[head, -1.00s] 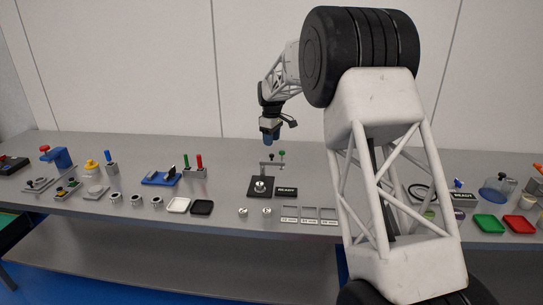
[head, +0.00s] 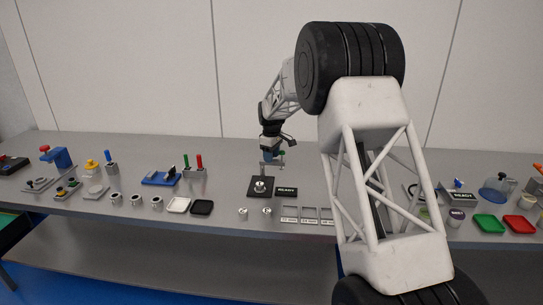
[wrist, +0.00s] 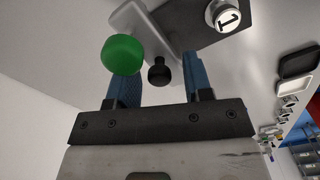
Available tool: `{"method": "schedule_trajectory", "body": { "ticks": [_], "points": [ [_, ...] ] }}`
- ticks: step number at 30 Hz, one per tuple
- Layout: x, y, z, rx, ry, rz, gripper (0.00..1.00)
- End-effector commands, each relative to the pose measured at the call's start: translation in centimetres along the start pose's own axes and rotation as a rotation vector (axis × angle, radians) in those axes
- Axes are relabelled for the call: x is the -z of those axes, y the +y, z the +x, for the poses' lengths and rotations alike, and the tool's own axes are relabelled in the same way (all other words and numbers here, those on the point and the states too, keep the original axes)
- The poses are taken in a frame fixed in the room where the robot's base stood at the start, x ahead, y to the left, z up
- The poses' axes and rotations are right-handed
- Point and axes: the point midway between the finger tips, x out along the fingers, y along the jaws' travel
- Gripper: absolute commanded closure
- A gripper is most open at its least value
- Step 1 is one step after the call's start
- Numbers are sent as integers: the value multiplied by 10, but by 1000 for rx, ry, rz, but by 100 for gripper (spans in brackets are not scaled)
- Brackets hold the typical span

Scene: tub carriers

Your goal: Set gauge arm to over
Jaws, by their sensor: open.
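The gauge stands on a dark square base (head: 256,194), with a silver round piece (head: 260,186) on it. In the wrist view this piece (wrist: 228,15) is marked "1". A grey bracket (wrist: 150,22) carries a green knob (wrist: 122,55) and a smaller black knob (wrist: 159,71). My gripper (head: 270,157) is open and down at the bracket. In the wrist view its blue fingers (wrist: 163,80) stand either side of the black knob; the green knob overlaps the left finger. Contact cannot be told.
A READY sign (head: 287,190) stands right of the base. Labelled trays (head: 308,213) and two small silver parts (head: 243,211) lie in front. A black tray (head: 202,208) and a white tray (head: 178,205) lie to the left. My arm hides bench space on the right.

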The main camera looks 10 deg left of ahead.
Motion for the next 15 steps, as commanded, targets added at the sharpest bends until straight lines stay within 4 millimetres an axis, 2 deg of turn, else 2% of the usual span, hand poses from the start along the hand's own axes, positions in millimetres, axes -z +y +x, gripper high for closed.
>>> {"method": "schedule_trajectory", "body": {
  "ticks": [4, 13, 15],
  "points": [
    [0, 0, 0, 0, 0, 0, 54],
    [0, 0, 0, 0, 0, 0, 98],
    [0, 0, 0, 0, 0, 0, 100]
  ]
}}
